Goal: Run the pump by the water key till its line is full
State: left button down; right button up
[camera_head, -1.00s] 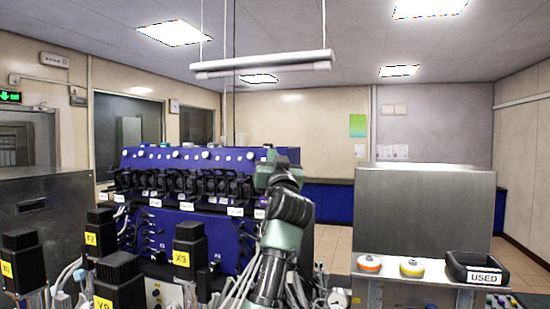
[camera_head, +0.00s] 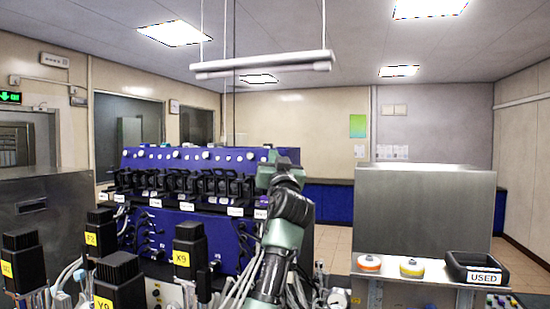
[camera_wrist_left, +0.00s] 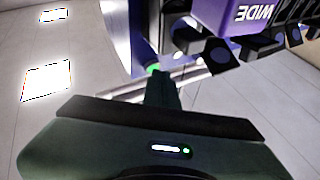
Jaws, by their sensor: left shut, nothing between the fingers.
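The blue pump cabinet (camera_head: 195,225) carries a row of black pump heads (camera_head: 180,183) with white tags below them and round white knobs along its top. My left gripper (camera_head: 277,160) is at the right end of this row, seen from behind. In the left wrist view its closed fingers (camera_wrist_left: 162,88) point at a blue face, with a small green spot (camera_wrist_left: 153,69) at their tips. I cannot tell whether they touch it. A purple block marked WIDE (camera_wrist_left: 240,15) is beside them. The water key and the fluid in the line cannot be made out. My right gripper is not in view.
Black-topped units with yellow tags, such as X9 (camera_head: 189,252), stand at the front left among pale tubes. At right, a steel cabinet (camera_head: 425,210) stands behind tape rolls (camera_head: 411,268) and a black tray marked USED (camera_head: 477,266).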

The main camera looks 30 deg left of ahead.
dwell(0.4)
pick_arm(q)
jog(key=shift+s+d+r, duration=0.1)
jog(key=shift+s, duration=0.35)
jog(key=shift+s+d+r, duration=0.1)
jog(key=shift+s, duration=0.35)
jog(key=shift+s+d+r+b, duration=0.15)
jog(key=shift+s+b, duration=0.3)
jog(key=shift+s, duration=0.15)
jog(key=shift+s+d+r+b, duration=0.1)
jog(key=shift+s+d+r, duration=0.05)
jog(key=shift+s, duration=0.45)
jog(key=shift+s+d+r+b, duration=0.1)
jog(key=shift+s+d+r, duration=0.1)
jog(key=shift+s, duration=0.35)
jog(key=shift+s+d+r+b, duration=0.1)
jog(key=shift+s+r, duration=0.05)
jog(key=shift+s, duration=0.45)
jog(key=shift+w, duration=0.15)
jog(key=shift+w+a+f, duration=0.2)
jog(key=shift+w, duration=0.5)
jog(key=shift+w+a+f, duration=0.2)
jog(key=shift+w, duration=0.5)
jog(key=shift+w+a+f, duration=0.1)
jog(key=shift+w, duration=0.2)
